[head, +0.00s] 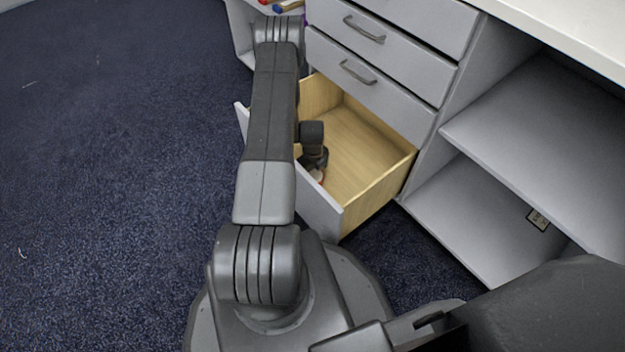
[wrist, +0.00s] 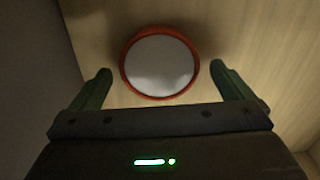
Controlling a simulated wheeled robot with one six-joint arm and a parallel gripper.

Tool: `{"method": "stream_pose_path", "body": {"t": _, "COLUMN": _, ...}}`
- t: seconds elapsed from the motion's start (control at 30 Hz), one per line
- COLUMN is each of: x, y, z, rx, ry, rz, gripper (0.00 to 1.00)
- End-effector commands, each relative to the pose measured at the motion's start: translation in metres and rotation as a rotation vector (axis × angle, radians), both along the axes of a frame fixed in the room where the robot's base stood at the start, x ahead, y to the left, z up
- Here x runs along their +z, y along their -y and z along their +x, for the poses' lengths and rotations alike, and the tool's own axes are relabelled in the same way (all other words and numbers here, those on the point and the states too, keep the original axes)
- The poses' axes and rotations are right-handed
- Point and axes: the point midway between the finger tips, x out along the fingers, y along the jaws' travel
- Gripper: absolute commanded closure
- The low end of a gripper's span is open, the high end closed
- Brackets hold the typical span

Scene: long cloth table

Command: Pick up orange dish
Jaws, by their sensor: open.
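The orange dish (wrist: 160,66) is round, with an orange rim and a pale grey-white inside. It lies on the wooden drawer floor and shows in the wrist view just ahead of my gripper, centred between the fingers. My gripper (wrist: 160,83) is open, with one green-dark finger to each side of the dish and a gap to it on both sides. In the head view, my arm reaches down into the open drawer (head: 375,160). Only a small part of the dish (head: 318,175) shows there, beside the drawer's front panel; my arm hides the rest.
The drawer's grey front panel and wooden side walls stand around my gripper. Closed drawers (head: 375,80) with handles are above it. Open shelves (head: 540,150) are to the right, one with a small tag (head: 538,219). Blue carpet (head: 110,180) on the left is clear.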

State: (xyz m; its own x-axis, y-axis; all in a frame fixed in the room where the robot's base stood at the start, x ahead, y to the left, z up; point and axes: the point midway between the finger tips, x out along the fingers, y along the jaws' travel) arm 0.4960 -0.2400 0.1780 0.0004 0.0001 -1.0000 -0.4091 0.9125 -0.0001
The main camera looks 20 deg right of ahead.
Motion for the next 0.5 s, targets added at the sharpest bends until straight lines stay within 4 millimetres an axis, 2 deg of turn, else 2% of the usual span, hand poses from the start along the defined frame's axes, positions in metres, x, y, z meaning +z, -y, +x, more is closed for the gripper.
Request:
{"method": "stream_pose_path", "body": {"t": 0.03, "x": -0.0107, "y": -0.0008, "z": -0.0010, "rx": 0.000, "ry": -0.003, "rz": 0.001, "gripper": 0.00}}
{"method": "stream_pose_path", "body": {"t": 0.1, "x": -0.0151, "y": -0.0006, "z": -0.0004, "rx": 0.000, "ry": 0.000, "rz": 0.001, "gripper": 0.00}}
{"method": "stream_pose_path", "body": {"t": 0.33, "x": -0.0146, "y": -0.0006, "z": -0.0003, "rx": 0.000, "ry": 0.000, "rz": 0.000, "gripper": 0.02}}
{"method": "stream_pose_path", "body": {"t": 0.5, "x": -0.0146, "y": -0.0007, "z": -0.0004, "rx": 0.000, "ry": 0.000, "rz": 0.000, "gripper": 0.35}}
